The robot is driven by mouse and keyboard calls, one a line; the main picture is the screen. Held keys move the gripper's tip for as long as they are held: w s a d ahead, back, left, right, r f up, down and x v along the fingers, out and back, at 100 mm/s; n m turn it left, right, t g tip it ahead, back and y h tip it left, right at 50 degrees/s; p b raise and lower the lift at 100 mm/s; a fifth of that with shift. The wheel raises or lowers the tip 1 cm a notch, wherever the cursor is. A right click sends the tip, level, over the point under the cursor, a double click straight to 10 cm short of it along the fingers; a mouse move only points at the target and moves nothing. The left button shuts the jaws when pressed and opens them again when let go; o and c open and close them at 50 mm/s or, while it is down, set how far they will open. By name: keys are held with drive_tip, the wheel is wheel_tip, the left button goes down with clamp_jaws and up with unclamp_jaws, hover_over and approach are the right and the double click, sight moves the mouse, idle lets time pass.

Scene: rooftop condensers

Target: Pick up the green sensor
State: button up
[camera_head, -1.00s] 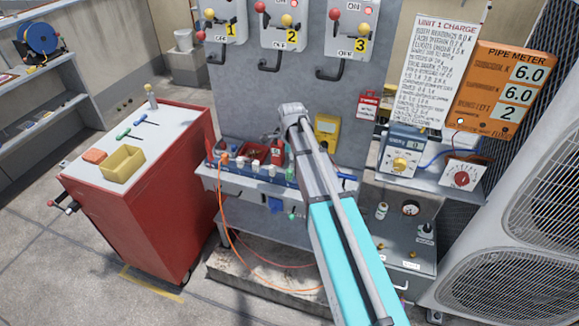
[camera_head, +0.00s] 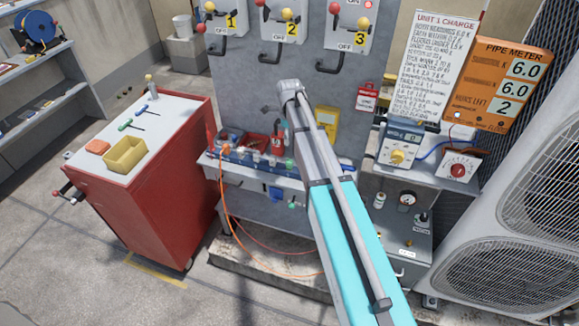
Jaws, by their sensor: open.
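My arm (camera_head: 335,200) reaches up from the bottom right to a grey joint (camera_head: 290,90) in front of the grey panel. A small dark grey piece (camera_head: 268,109), likely part of my wrist, shows left of that joint. My gripper's fingers cannot be made out; the arm hides what lies behind it. Small parts with coloured tops stand on the workbench shelf (camera_head: 255,172). A small green-topped part (camera_head: 289,164) there, close to my arm, may be the green sensor; it is too small to be sure. Another small green part (camera_head: 292,205) shows lower, at the bench front.
A red cabinet (camera_head: 170,200) at left carries a yellow bin (camera_head: 125,155) and tools. Right of my arm are a meter (camera_head: 402,142), a dial box (camera_head: 459,169) and large condenser units (camera_head: 510,220). An orange hose (camera_head: 228,210) hangs from the bench. Floor is clear at front left.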

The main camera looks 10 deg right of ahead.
sight(289, 161)
drive_tip(key=shift+f+b, duration=3.85)
drive_tip(key=shift+f, duration=0.2)
drive_tip(key=shift+f, duration=0.15)
wheel_tip(289, 161, down, 5)
drive_tip(key=b, duration=0.5)
clamp_jaws()
